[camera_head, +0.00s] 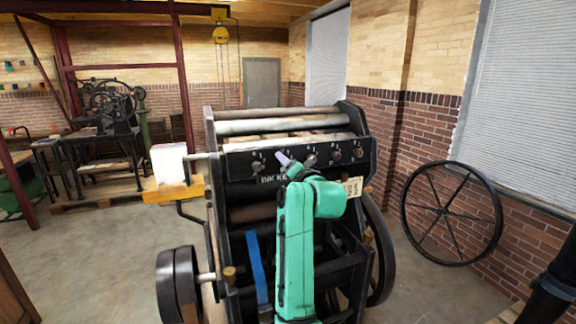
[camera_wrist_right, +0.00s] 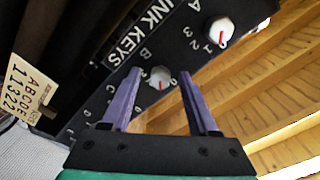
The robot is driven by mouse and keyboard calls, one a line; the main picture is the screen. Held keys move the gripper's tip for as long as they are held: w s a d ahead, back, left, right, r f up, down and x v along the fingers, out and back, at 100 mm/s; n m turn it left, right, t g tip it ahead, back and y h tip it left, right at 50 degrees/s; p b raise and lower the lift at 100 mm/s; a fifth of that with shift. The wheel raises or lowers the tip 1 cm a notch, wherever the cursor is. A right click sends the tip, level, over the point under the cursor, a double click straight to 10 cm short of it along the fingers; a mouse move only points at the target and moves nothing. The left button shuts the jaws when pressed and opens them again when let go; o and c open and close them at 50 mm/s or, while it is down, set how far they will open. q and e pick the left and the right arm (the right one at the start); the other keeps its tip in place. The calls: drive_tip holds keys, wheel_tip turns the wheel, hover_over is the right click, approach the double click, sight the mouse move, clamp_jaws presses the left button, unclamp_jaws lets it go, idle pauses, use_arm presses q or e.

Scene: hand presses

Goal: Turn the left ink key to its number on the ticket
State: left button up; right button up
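The ink keys are a row of knobs on the dark front panel (camera_head: 240,165) of the press. In the right wrist view the left ink key, A (camera_wrist_right: 218,30), is a white knob with a red pointer near the 0. Key B (camera_wrist_right: 160,78) is a similar white knob. The ticket (camera_wrist_right: 35,88) shows letters A to E above digits, the first looking like 1; it also shows in the head view (camera_head: 352,187). My right gripper (camera_wrist_right: 160,72) is open, its purple fingers on either side of B in the picture; contact cannot be told. My left gripper is out of view.
The press has rollers (camera_head: 285,125) above the panel and a large black wheel (camera_head: 376,250) at its right. A paper stack (camera_head: 170,163) stands at its left. A spoked wheel (camera_head: 452,213) leans by the brick wall. Another press (camera_head: 105,110) stands back left.

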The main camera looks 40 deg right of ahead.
drive_tip(key=b+v, duration=0.5)
drive_tip(key=v, duration=0.9)
drive_tip(key=shift+s, duration=0.25)
